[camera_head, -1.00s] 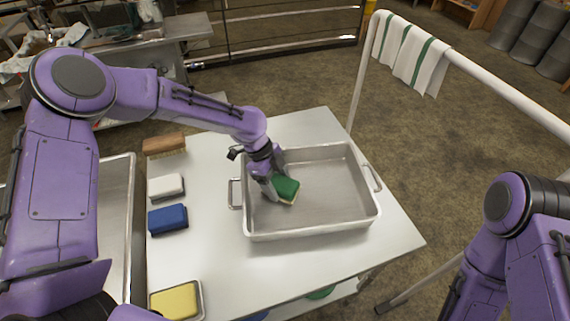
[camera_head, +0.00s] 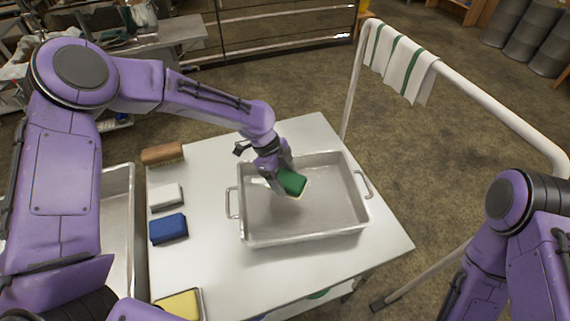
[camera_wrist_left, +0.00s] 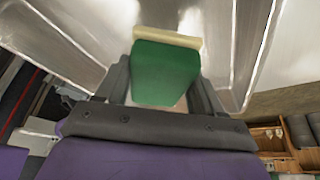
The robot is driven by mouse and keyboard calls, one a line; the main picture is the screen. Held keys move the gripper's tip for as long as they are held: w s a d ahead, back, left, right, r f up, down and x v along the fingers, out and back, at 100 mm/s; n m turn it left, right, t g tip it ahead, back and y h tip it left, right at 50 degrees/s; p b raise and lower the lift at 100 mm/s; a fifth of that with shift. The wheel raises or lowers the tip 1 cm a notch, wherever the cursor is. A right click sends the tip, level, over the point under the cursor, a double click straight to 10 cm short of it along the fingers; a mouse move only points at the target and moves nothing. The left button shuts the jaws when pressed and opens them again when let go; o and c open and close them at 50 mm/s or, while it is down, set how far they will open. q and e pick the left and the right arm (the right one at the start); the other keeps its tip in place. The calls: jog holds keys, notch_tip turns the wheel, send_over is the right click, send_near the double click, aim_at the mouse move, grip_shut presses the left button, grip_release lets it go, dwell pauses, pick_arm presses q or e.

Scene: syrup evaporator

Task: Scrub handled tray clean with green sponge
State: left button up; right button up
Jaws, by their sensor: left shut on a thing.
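The handled tray (camera_head: 315,222) is a shallow metal pan with a loop handle at each end, lying on the white table. I cannot tell whether the sponge touches the tray floor. My right arm shows at the right, but its gripper is out of view.
Along the table's left side lie a wooden brush (camera_head: 162,154), a white sponge (camera_head: 165,196), a blue sponge (camera_head: 168,228) and a yellow sponge (camera_head: 180,304) in a dish. A metal basin (camera_head: 120,220) stands left. A striped towel (camera_head: 400,62) hangs on a white rail (camera_head: 490,105).

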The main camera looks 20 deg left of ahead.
pick_arm(q)
jog(key=shift+r+p, duration=1.1)
jog(key=shift+r, duration=0.5)
jog(key=shift+f, duration=0.1)
